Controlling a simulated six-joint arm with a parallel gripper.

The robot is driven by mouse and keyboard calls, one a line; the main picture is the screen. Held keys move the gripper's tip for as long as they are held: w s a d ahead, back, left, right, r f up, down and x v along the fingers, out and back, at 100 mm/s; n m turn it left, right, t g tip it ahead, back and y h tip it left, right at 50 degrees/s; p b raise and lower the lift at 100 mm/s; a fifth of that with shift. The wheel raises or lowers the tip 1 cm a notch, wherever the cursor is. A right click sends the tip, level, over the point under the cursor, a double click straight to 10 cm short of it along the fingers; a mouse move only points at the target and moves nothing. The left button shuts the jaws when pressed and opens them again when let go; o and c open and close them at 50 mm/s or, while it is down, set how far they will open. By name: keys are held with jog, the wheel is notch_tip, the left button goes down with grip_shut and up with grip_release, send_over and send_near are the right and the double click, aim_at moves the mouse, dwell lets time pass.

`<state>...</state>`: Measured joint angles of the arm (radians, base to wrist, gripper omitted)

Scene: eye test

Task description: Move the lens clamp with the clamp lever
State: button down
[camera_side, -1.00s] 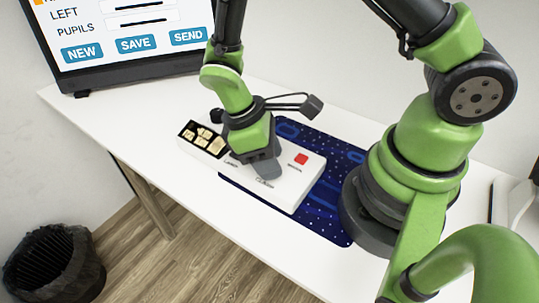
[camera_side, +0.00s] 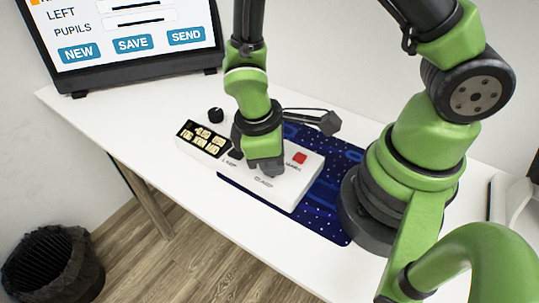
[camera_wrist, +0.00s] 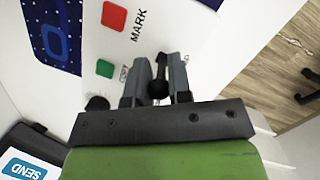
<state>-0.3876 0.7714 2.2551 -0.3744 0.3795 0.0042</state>
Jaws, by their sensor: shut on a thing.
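The control box (camera_side: 292,195) is white and lies on the desk, with dark label print. The clamp lever (camera_wrist: 158,88) has a black ball end and stands between my fingertips in the wrist view. My gripper (camera_wrist: 157,82) is shut on it there. In the side view my gripper (camera_side: 266,168) is low over the box and hides the lever. I cannot make out a separate lens clamp.
A red button (camera_side: 299,158) marked MARK is on the box, and a green button (camera_wrist: 105,68) shows in the wrist view. A black knob (camera_side: 216,115) stands behind the display. A blue patterned mat (camera_side: 325,212) lies under the box. A monitor (camera_side: 130,45) stands at the back left.

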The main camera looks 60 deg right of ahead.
aim_at(263, 179)
jog(key=shift+s+a, duration=0.1)
dwell(0.3)
jog(key=c, duration=1.1)
grip_release()
jog(key=shift+r, duration=0.15)
jog(key=v, duration=0.9)
jog(key=shift+s+r, duration=0.15)
jog(key=shift+r, duration=0.2)
